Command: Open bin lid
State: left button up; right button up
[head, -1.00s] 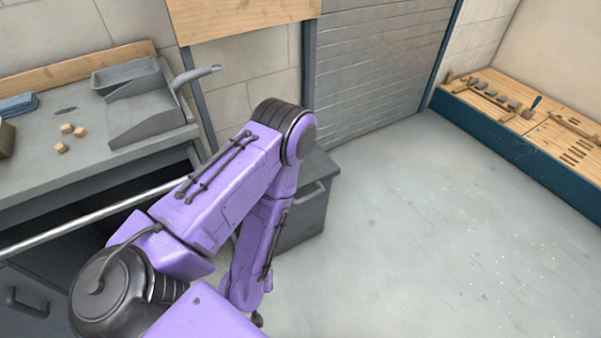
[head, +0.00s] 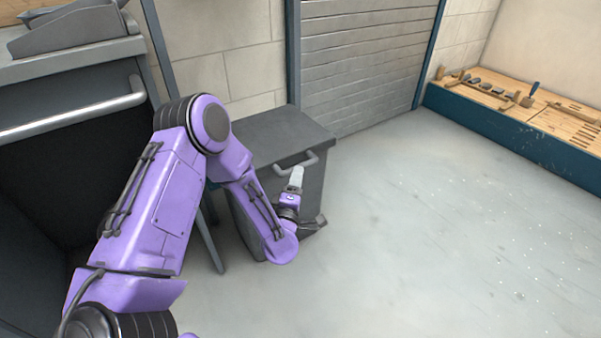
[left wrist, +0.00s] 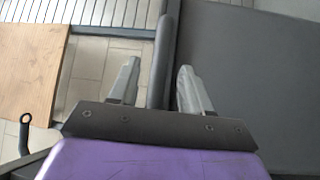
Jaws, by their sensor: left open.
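The bin (head: 310,200) is a dark grey box standing by the wall, with its flat lid (head: 270,135) shut on top. My left gripper (head: 297,175) is open at this handle. In the left wrist view, my left gripper (left wrist: 158,67) has its two pale fingers apart, with the dark bar of the handle (left wrist: 165,45) running between them. The broad grey lid (left wrist: 250,70) fills the right of that view. I cannot tell if the fingers touch the bar. My right gripper is not in view.
A workbench with a metal rail (head: 75,115) stands on the left. A slatted shutter (head: 365,60) is behind the bin. A low wooden bench with tools (head: 520,105) lies at the far right. The floor (head: 430,230) right of the bin is clear.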

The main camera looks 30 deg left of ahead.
pick_arm(q)
jog(key=x, duration=0.5)
jog(key=shift+w+b, duration=0.25)
jog(key=shift+b, duration=0.15)
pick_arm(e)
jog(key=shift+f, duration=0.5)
